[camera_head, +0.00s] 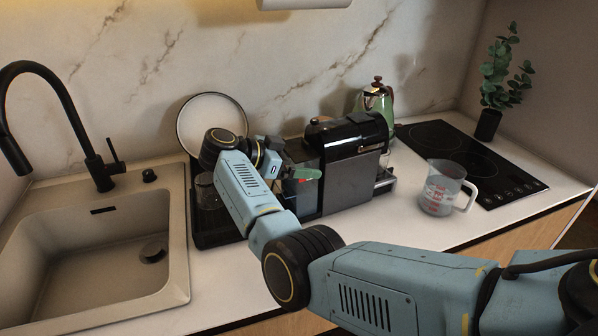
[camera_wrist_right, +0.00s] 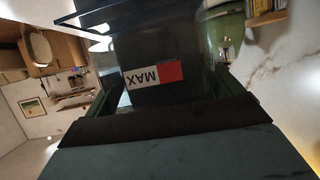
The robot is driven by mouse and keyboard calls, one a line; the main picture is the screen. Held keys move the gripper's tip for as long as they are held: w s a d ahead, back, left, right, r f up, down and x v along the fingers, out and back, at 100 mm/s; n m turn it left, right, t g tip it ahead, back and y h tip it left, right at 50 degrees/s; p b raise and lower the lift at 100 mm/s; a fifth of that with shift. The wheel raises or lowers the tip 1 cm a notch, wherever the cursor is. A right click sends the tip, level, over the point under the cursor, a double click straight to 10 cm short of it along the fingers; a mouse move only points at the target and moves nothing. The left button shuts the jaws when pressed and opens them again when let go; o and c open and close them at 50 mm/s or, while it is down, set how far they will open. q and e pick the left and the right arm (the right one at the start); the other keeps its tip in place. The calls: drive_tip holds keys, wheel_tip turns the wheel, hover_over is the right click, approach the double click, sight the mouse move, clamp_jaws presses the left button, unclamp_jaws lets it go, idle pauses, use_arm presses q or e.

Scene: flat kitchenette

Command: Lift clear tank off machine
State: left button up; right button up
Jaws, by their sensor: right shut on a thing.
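The black coffee machine (camera_head: 352,165) stands on the counter, right of the drying tray. The clear tank (camera_head: 301,196) is at its left side, partly hidden by my right gripper (camera_head: 296,174). In the right wrist view the tank (camera_wrist_right: 160,50) looks dark and see-through, with a white and red MAX label (camera_wrist_right: 153,76). My right gripper's green fingers (camera_wrist_right: 165,95) are on both sides of the tank and shut on it. I cannot tell whether the tank's base touches the machine. My left gripper is not in view.
A sink (camera_head: 95,245) with a black tap (camera_head: 95,170) lies left. A black tray (camera_head: 215,232) holds a glass and a white plate (camera_head: 212,112). A green kettle (camera_head: 376,100) stands behind the machine. Front counter is clear.

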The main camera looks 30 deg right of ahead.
drive_tip(key=shift+r, duration=0.25)
wheel_tip(320, 180, up, 28)
drive_tip(key=p, duration=0.1)
drive_tip(key=shift+f, duration=0.15)
idle(1.2)
drive_tip(key=shift+f, duration=0.1)
